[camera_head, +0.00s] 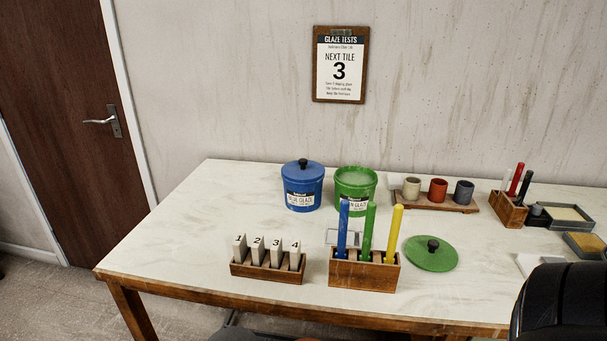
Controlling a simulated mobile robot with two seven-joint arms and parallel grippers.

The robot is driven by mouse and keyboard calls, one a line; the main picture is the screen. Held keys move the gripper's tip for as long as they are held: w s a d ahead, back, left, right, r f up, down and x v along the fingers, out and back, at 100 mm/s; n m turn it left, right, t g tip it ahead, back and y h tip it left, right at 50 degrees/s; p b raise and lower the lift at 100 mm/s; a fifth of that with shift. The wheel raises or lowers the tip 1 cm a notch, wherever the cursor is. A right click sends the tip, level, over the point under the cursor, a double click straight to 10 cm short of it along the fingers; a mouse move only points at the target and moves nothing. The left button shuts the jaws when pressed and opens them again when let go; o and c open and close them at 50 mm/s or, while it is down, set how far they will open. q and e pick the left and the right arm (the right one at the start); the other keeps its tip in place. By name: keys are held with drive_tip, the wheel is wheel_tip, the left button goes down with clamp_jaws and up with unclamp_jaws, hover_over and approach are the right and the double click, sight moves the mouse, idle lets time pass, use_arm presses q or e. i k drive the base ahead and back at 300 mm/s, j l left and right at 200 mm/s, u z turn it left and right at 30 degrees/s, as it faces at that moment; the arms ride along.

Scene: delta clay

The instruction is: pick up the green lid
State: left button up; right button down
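The green lid (430,255) lies flat on the table, a round disc with a dark knob on top. It is right of the wooden holder with coloured sticks and in front of the open green pot (356,188). The blue pot (302,186) beside it has its own blue lid on. A large black part, which seems to be mine, shows at the lower right corner, right of the lid and apart from it. No gripper fingers can be made out on either side.
A wooden holder (364,275) with upright blue, green and yellow sticks stands left of the lid. A wooden rack (267,269) holds numbered tiles. A cup tray (450,205) and a pen box (508,210) stand behind. The table's (170,240) left side is clear.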

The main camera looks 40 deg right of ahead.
sight(432, 254)
drive_tip(key=z, duration=1.65)
